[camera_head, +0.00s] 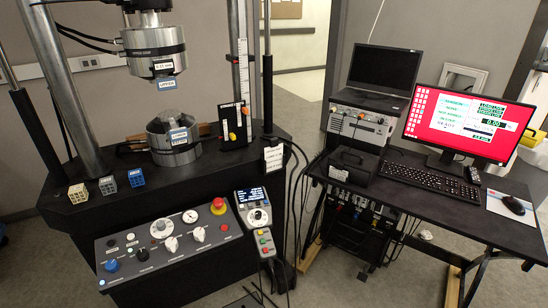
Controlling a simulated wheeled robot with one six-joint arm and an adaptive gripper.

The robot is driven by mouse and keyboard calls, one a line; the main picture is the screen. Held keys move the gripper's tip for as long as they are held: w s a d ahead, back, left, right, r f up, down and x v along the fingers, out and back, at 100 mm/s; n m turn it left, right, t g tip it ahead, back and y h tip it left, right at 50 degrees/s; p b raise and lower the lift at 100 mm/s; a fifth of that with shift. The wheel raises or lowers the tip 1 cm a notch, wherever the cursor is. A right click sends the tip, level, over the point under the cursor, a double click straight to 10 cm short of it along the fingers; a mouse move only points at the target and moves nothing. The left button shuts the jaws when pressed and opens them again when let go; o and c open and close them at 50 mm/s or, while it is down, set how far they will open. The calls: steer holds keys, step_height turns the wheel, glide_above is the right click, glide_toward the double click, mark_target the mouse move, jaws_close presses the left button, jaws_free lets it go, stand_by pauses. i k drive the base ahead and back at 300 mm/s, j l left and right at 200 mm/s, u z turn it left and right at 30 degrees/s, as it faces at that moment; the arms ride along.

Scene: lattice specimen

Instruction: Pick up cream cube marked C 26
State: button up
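Three small lattice cubes stand in a row on the black deck of the testing machine, at its left front. The leftmost cube (78,193) looks cream or tan. The right cube (136,177) is blue. The cubes stand apart from each other. Any markings on them are too small to read, so I cannot confirm which bears C 26; the leftmost best fits cream. My gripper is not in this view.
The machine's upper grip (154,50) hangs above its lower grip (173,140), right of the cubes. A thick column (75,90) rises behind them. A control panel (175,240) with a red stop button (218,204) lies in front. A computer desk (430,205) stands at right.

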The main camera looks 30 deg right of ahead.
mark_target(77, 193)
steer(key=i+u, duration=0.25)
steer(key=i, duration=0.35)
steer(key=i+u, duration=0.25)
steer(key=i, duration=0.35)
